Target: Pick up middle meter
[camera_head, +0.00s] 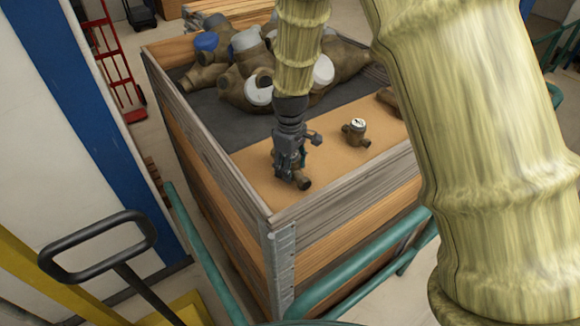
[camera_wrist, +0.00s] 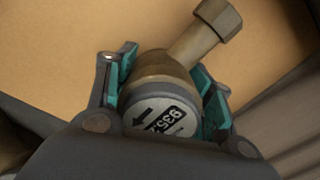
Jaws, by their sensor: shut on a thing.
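My gripper (camera_head: 291,172) is shut on a brass meter (camera_head: 304,184) near the front left corner of the wooden crate. In the wrist view, the teal finger pads of my gripper (camera_wrist: 165,88) press on both sides of this meter (camera_wrist: 165,68); its round white face shows a black arrow and digits, and its hex pipe end points up right. I cannot tell whether it touches the board. A third brass piece (camera_head: 390,98) farther right is partly hidden by my arm.
The wooden crate (camera_head: 225,185) has raised side walls close to my gripper. A pile of larger brass meters (camera_head: 215,72) with white and blue caps lies at the back on a dark mat (camera_head: 215,115). Teal rails (camera_head: 375,252) run outside the crate. Bare board lies between the meters.

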